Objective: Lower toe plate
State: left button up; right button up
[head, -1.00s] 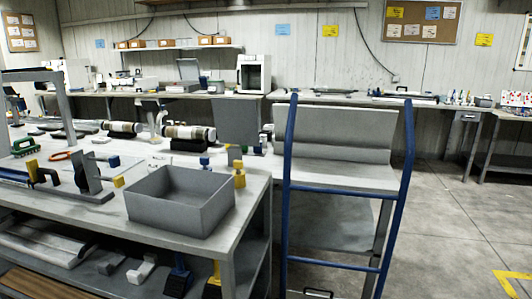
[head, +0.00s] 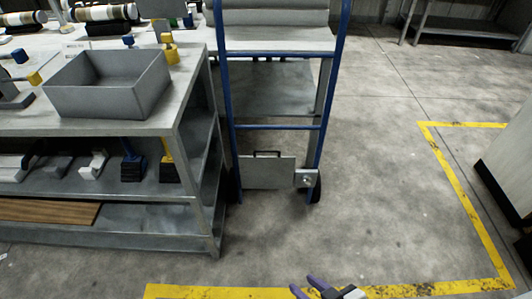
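The toe plate (head: 262,173) is a flat grey plate at the foot of a hand truck with a blue tubular frame (head: 230,100). It stands upright, folded up against the frame, with a black handle (head: 267,154) on its top edge. A small metal bracket (head: 306,179) sits at its right end, beside a dark wheel (head: 317,188). My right gripper (head: 303,283) shows at the bottom edge with purple fingertips apart. It is empty and well short of the plate. My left gripper is out of view.
A grey workbench (head: 190,105) with lower shelves stands close left of the truck and bears an open grey bin (head: 110,100). Yellow floor tape (head: 455,190) marks the clear concrete in front and right. A cabinet (head: 508,160) stands at the right edge.

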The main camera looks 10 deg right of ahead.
aim_at(256, 172)
jog(key=z, duration=0.35)
jog(key=k, duration=0.3)
jog(key=u, duration=1.35)
jog(key=i, duration=0.85)
jog(key=z, duration=0.7)
jog(key=i, duration=0.45)
jog(key=z, duration=0.3)
